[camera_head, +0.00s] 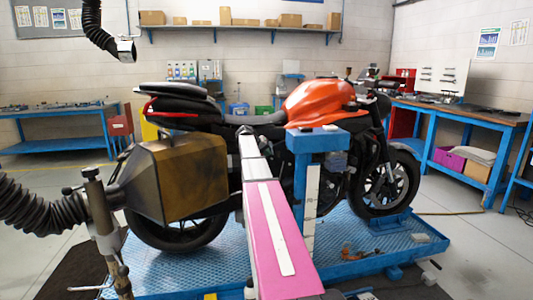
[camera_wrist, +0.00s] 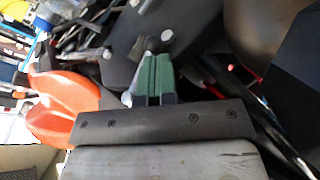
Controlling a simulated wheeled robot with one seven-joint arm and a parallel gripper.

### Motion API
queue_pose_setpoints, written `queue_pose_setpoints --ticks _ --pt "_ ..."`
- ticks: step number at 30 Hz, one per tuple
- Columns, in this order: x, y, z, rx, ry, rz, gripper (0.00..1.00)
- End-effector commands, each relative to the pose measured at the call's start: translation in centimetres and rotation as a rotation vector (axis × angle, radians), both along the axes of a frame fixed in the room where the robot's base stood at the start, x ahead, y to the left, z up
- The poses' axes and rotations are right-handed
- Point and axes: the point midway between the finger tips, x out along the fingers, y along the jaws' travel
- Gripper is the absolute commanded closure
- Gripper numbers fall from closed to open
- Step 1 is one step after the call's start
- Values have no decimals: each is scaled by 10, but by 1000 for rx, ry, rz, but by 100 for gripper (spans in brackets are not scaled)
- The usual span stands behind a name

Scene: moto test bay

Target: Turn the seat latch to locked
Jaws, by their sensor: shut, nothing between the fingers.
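The motorcycle stands in the middle of the head view, with an orange tank (camera_head: 318,101) and a dark seat (camera_head: 256,119). My pink and white arm reaches toward its side below the seat and hides part of it. In the wrist view, my gripper (camera_wrist: 153,56) has its green fingers together, with nothing between them. The fingertips are close to a dark rounded knob (camera_wrist: 152,43) on a dark panel (camera_wrist: 125,50); I cannot tell whether they touch. I cannot make out the seat latch for certain or its setting. The orange tank also shows at left in the wrist view (camera_wrist: 62,105).
A brown box-shaped hood (camera_head: 182,178) with a black hose stands before the rear wheel. A blue post (camera_head: 318,140) stands close right of my arm. The bike rests on a blue platform (camera_head: 185,272). Workbenches (camera_head: 450,118) line the walls.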

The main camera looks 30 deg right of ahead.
Motion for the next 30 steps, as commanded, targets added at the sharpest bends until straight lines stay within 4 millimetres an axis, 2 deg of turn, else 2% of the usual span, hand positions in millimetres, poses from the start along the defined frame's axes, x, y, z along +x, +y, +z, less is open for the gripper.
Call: queue_pose_setpoints --ticks 2,15,30 --pt "-1 -1 -2 -40 11 0 100" --pt "-3 -10 -6 -32 8 -1 100" --pt "-6 -22 -7 -299 76 -1 100"
